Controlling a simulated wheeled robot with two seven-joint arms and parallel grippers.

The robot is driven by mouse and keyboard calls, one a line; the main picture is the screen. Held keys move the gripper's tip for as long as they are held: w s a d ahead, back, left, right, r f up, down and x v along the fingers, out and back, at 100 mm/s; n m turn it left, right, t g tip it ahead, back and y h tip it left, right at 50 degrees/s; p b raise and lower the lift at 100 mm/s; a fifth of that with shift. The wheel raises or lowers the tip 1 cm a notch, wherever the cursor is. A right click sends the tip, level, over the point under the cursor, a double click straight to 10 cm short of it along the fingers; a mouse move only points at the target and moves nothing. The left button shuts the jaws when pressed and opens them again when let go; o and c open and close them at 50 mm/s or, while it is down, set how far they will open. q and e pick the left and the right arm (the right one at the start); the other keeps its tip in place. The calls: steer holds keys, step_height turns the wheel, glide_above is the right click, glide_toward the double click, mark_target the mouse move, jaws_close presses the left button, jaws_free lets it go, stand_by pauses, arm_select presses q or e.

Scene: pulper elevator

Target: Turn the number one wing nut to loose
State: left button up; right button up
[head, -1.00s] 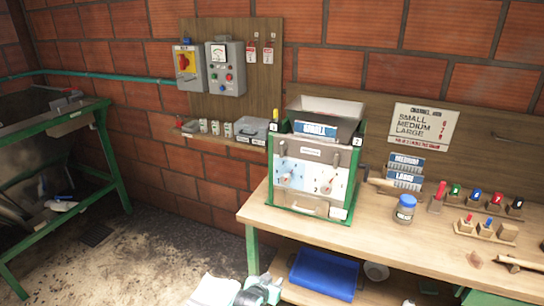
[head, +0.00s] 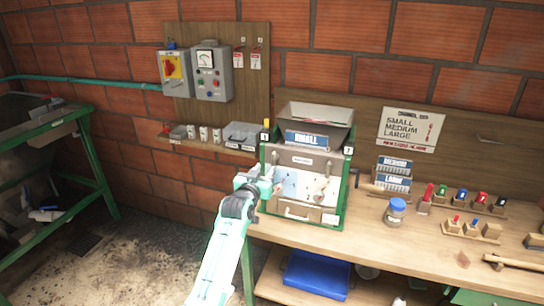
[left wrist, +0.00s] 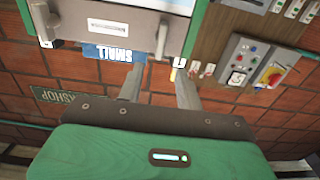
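The pulper (head: 303,215) stands on the bench in a green frame with number tags 1 at left and 2 at right. My right gripper is not in view.
A SMALL sign (head: 306,139) is on the hopper. Right of the pulper are a blue-lidded jar (head: 396,211), MEDIUM and LARGE plates (head: 393,181) and several coloured-handled tools. Electrical boxes (head: 212,75) hang on the wall. A blue bin (head: 317,275) sits below the bench.

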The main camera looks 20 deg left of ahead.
mark_target(273, 158)
arm_select(q)
steer(key=w+p, duration=0.1)
steer(key=w, duration=0.6)
steer(key=shift+d+p, duration=0.15)
steer(key=shift+p, duration=0.25)
steer(key=shift+w, duration=0.75)
jaws_close()
steer(key=shift+f, duration=0.1)
